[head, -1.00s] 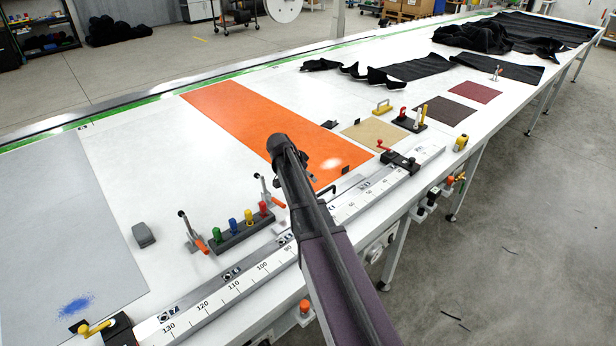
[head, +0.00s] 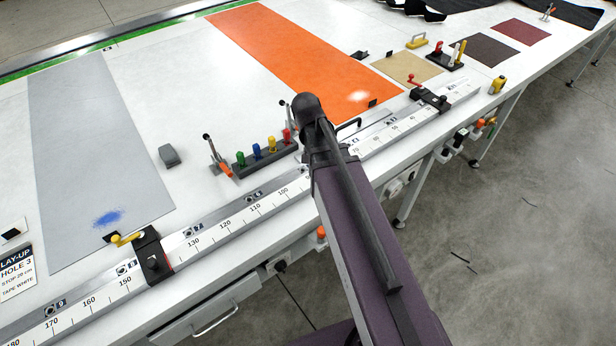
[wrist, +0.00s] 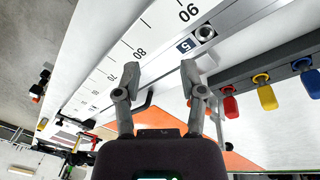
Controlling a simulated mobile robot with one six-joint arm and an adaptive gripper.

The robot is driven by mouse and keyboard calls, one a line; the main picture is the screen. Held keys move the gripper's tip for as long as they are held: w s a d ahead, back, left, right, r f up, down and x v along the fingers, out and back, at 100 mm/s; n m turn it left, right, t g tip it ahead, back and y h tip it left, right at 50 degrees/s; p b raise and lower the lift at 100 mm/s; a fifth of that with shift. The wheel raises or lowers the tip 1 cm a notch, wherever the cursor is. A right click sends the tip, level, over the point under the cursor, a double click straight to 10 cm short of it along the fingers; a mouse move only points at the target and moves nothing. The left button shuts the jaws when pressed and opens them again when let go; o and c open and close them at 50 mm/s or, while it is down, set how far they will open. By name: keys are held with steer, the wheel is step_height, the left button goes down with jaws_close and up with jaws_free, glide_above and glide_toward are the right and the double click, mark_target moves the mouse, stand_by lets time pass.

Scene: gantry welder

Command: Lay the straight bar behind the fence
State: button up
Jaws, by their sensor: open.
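The fence looks to be the long metal rail (head: 215,228) with numbered holes, beside the ruler scale along the table's front edge. It also shows in the wrist view (wrist: 235,22), near hole label 5. My gripper (wrist: 160,82) is open and empty, its two fingers spread above the rail and scale around the 70 to 80 marks. In the head view my own arm hides the gripper. A thin dark bent rod (head: 348,124) lies by the rail, just right of my arm. I cannot pick out the straight bar with certainty.
A black stop with a yellow lever (head: 152,258) and one with a red lever (head: 428,98) sit on the rail. A rack of coloured pegs (head: 265,158) and toggle clamps stand behind it. Orange (head: 300,60) and grey (head: 90,140) sheets lie behind, with bare white table between.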

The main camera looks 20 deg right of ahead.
steer(key=s+a+n+y, duration=0.2)
steer(key=s+a+n, duration=0.2)
steer(key=s, duration=0.4)
steer(key=shift+s+a+f+n, duration=0.2)
steer(key=shift+a+n, duration=0.1)
steer(key=shift+a, duration=0.25)
stand_by(0.4)
